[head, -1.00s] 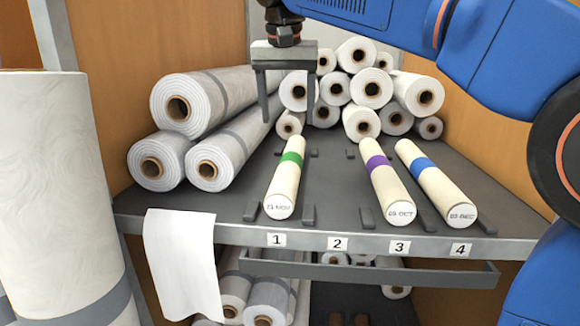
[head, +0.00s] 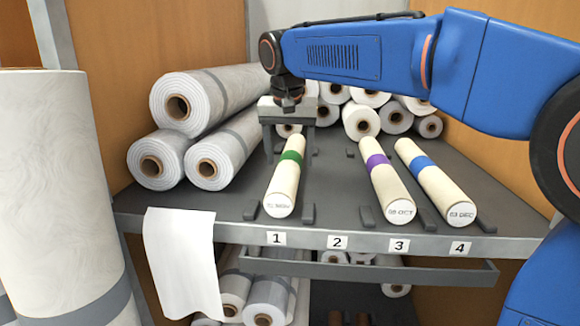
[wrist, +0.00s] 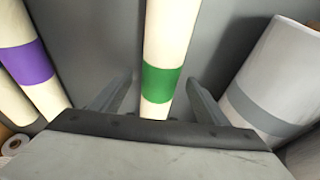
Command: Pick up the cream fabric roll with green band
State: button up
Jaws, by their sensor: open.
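The cream fabric roll with green band (head: 284,187) lies on the grey shelf at the place marked 1, its labelled end toward the front. In the wrist view the cream roll (wrist: 171,30) runs between my two open fingers, its green band near the fingertips. My gripper (head: 287,150) is open and points down, with one finger on each side of the roll near the band. In the wrist view my gripper (wrist: 155,95) shows a gap on both sides of the roll. I cannot tell exactly how far down the fingers reach.
Cream rolls with a purple band (head: 387,185) and a blue band (head: 436,183) lie to the right. Large white rolls (head: 222,147) are stacked close on the left, more behind. Small dark stops (head: 308,214) flank each place. Place 2 is empty.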

jog(key=shift+w+f, duration=0.15)
jog(key=shift+f, duration=0.45)
jog(key=shift+r, duration=0.1)
jog(key=c, duration=1.5)
